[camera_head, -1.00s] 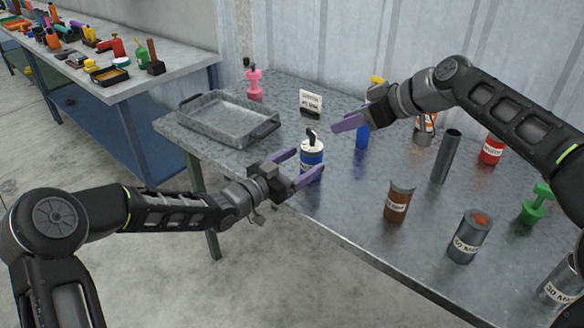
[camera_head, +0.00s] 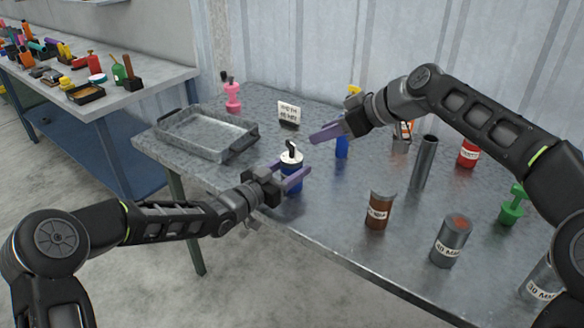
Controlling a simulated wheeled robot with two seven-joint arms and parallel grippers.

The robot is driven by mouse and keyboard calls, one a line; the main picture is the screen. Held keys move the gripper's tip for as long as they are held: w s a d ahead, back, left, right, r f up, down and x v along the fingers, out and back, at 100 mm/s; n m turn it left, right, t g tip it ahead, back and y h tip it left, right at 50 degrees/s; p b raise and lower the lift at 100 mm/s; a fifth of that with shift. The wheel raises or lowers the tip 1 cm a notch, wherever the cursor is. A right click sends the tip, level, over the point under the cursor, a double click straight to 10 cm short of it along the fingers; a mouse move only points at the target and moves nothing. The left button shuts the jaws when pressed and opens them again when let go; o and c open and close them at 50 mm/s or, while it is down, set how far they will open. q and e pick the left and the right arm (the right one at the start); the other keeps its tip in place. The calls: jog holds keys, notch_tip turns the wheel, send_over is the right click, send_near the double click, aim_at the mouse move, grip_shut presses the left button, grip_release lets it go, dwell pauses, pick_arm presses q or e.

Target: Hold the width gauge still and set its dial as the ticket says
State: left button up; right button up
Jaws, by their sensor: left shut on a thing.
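The width gauge (camera_head: 291,184) is a blue upright cylinder with a white dial top and a black pointer, standing near the table's front edge. My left gripper (camera_head: 287,178) is shut on the gauge's body, with its purple fingers on either side. My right gripper (camera_head: 318,135) hovers above and to the right of the gauge, apart from it. Its fingers overlap from this angle, so their opening is unclear. The ticket (camera_head: 289,110) is a white card in a dark stand behind the gauge. Its print is too small to read surely.
A grey metal tray (camera_head: 178,150) lies to the left. A pink item (camera_head: 232,98) stands behind it. A rust-brown can (camera_head: 379,211), grey can (camera_head: 451,243), tall grey tube (camera_head: 422,163), red can (camera_head: 468,153) and green item (camera_head: 512,207) stand to the right.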

pick_arm(q)
jog(key=c, duration=0.9)
pick_arm(e)
jog(key=shift+c, duration=0.6)
jog(key=w+d+f+m+t+h, duration=0.3)
jog(key=w+d+m+t, duration=0.15)
jog(key=t, duration=0.25)
jog(key=s+a+f+t+y, duration=0.1)
jog(key=s+a+f+y, duration=0.3)
jog(key=s, duration=0.5)
jog(key=shift+s+a+f+t, duration=0.2)
jog(key=shift+a+t, duration=0.2)
jog(key=shift+a, duration=0.4)
